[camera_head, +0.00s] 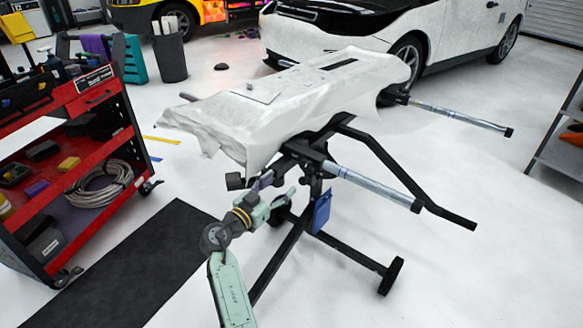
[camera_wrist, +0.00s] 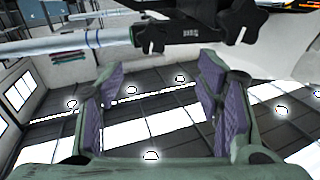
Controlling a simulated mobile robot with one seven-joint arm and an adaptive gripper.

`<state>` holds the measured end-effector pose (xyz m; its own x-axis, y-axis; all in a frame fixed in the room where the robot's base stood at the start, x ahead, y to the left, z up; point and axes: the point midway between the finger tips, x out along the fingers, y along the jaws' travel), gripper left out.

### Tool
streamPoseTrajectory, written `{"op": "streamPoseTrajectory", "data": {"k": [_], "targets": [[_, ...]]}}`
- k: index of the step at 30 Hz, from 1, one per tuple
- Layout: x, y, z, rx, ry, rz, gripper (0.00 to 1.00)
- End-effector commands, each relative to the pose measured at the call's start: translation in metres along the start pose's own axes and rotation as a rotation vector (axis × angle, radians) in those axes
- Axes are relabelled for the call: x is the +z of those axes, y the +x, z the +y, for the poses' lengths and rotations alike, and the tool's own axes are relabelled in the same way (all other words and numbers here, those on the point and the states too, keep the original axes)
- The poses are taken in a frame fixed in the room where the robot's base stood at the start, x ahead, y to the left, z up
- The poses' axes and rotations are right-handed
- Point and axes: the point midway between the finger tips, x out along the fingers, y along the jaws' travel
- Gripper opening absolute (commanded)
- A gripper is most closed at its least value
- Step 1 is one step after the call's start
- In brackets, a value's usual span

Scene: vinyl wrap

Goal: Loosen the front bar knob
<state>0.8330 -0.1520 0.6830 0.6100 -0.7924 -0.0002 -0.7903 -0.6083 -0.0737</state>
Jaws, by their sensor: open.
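A pale metal bar (camera_wrist: 75,42) runs left from that clamp. In the head view, the front bar (camera_head: 372,185) sticks out to the right from under the wrapped panel; I cannot pick out its knob for sure there. My gripper (camera_head: 277,185) is below the panel's near edge, by the stand's clamps. In the wrist view my gripper (camera_wrist: 165,78) is open and empty, its purple pads wide apart. The knob is beyond the fingertips, apart from the pads.
The white-wrapped panel (camera_head: 290,90) lies on a black stand (camera_head: 355,250) with spread legs. A blue tag (camera_head: 322,211) hangs near my gripper. A second bar (camera_head: 460,115) sticks out farther back. A red tool cart (camera_head: 85,145) stands left.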

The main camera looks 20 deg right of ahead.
Motion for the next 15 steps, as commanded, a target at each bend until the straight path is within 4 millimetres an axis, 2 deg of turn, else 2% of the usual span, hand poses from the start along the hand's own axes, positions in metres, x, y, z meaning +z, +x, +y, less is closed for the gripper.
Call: {"op": "streamPoseTrajectory", "data": {"k": [3,8,15], "targets": [[0.003,0.007,0.010,0.030,-0.005,0.003,0.60],[0.002,0.024,0.012,0.035,-0.007,0.003,0.60],[0.001,0.070,0.013,0.033,-0.006,0.003,0.60]]}}
